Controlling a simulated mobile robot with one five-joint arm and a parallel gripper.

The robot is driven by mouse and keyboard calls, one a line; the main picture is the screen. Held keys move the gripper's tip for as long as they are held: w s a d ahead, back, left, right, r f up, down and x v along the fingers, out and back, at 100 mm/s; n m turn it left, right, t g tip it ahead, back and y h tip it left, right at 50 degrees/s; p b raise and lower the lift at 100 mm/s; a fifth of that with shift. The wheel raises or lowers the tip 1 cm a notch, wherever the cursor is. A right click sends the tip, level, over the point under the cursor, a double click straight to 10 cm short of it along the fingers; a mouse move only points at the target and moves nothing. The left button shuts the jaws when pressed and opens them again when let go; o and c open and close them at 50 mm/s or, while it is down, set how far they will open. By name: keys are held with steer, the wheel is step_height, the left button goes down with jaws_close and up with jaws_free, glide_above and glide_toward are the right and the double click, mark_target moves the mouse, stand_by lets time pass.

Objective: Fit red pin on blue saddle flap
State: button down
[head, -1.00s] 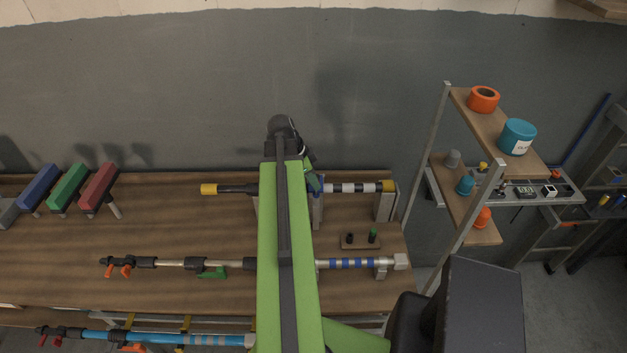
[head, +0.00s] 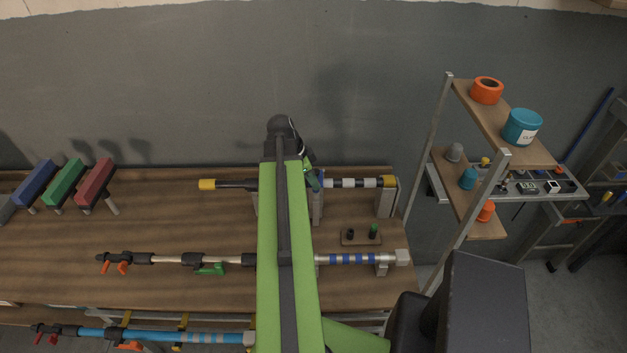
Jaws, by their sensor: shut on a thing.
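My gripper (head: 311,178) is at the back of the bench, beside the upper black-and-yellow pole (head: 350,183) and above the blue saddle (head: 318,208). It is shut; the red pin in it is hidden by my arm and the dark fingers. The blue saddle stands upright under the pole, just right of my arm. Its flap is mostly covered by my gripper, and I cannot tell whether the pin touches it. A small wooden block (head: 349,243) in front holds a black pin (head: 350,233) and a green pin (head: 373,231).
A silver pole with blue bands (head: 350,259) lies along the bench front, and a blue pole (head: 165,335) lies lower. Blue, green and red blocks (head: 97,181) stand at left. A shelf rack (head: 501,118) with cups and a tape roll rises at right.

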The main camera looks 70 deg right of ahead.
steer(key=c, duration=1.2)
jaws_free()
steer(key=p+v, duration=1.6)
steer(key=v, duration=0.1)
steer(key=shift+a+r, duration=0.1)
